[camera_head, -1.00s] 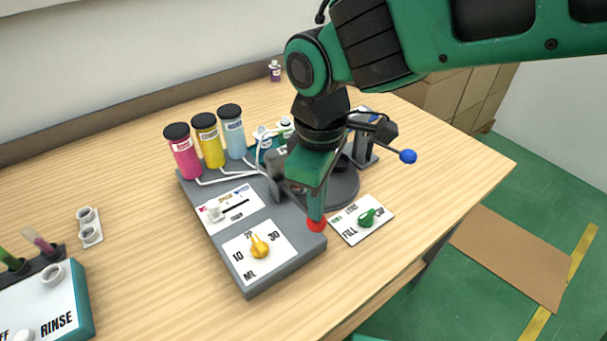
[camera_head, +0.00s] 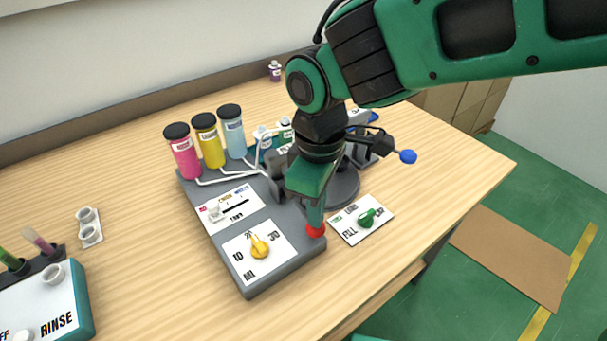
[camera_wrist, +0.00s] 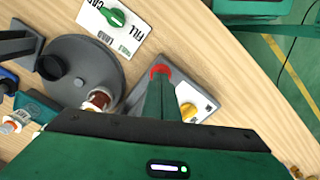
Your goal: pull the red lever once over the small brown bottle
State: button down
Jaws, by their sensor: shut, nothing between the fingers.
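The red lever's ball knob (camera_head: 316,231) is at the front right corner of the grey dispenser base, right at the tip of my gripper (camera_head: 313,218). In the wrist view the red knob (camera_wrist: 160,71) shows just beyond my gripper's green fingers (camera_wrist: 159,85). The fingers are shut with nothing between them and appear to touch the knob; the exact contact is hidden. The small brown bottle (camera_wrist: 98,99) stands on the dark round turntable (camera_wrist: 100,73), beside the dispenser; in the head view my arm hides it.
Pink (camera_head: 183,153), yellow and light blue cylinders stand at the base's back. A yellow ML knob (camera_head: 259,246) is left of the lever. A green FILL knob (camera_head: 367,217) and a blue-balled lever (camera_head: 408,157) are to the right. The table front is clear.

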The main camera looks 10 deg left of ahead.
notch_tip(320, 180, up, 9)
jog(key=shift+f, duration=0.2)
dwell(0.8)
dwell(1.1)
jog(key=w+d+f+m, duration=0.1)
jog(key=w+d+m, duration=0.2)
jog(key=d, duration=0.6)
jog(key=w+d+m, duration=0.2)
jog(key=d+m, duration=0.2)
jog(key=d, duration=0.5)
jog(key=w+d+f+m, duration=0.1)
jog(key=w+d+m, duration=0.2)
jog(key=d, duration=0.6)
jog(key=s+d+f+m, duration=0.2)
jog(key=s+d+m, duration=0.4)
jog(key=d, duration=0.4)
jog(key=s+d+f+m, duration=0.3)
jog(key=s+d+m, duration=0.3)
jog(key=s+d, duration=0.3)
jog(key=shift+d, duration=0.85)
jog(key=shift+w, duration=0.1)
